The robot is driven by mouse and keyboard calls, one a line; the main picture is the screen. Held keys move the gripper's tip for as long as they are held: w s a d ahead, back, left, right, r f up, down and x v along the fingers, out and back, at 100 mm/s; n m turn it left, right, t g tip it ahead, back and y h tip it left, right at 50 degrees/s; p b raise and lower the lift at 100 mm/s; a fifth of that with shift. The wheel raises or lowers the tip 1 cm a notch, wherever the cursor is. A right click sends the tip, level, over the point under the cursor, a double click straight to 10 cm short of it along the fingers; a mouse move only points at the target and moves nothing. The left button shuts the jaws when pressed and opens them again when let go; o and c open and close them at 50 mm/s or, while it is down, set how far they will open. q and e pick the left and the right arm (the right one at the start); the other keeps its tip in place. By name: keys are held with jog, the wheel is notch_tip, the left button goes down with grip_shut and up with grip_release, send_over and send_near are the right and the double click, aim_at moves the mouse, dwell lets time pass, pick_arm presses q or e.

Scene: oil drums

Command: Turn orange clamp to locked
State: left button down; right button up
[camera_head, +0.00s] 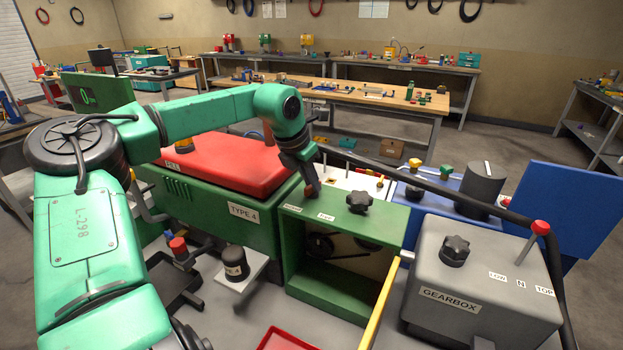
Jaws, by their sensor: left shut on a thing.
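My left arm comes in from the left and reaches over the green box (382,221). My left gripper (311,186) points down at the box's top, at its left end, next to two small labels that are too small to read. It is shut on a small reddish-orange piece there, which I take to be the orange clamp (313,193). The gripper hides most of the clamp, so I cannot tell which way it is turned. My right gripper is not in view.
A black knob (359,201) stands on the green box to the right of the gripper. A red-topped TYPE 4 machine (228,165) is on the left. A grey gearbox (482,283) with a red-knobbed lever stands at right. A black hose (440,187) arches past the gripper.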

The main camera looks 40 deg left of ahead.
pick_arm(q)
jog(key=shift+m, duration=0.3)
jog(key=c, duration=0.9)
grip_release()
jog(key=b+v, duration=0.2)
jog(key=v, duration=1.2)
jog(key=shift+s+a+r, duration=0.15)
jog(key=shift+r, duration=0.1)
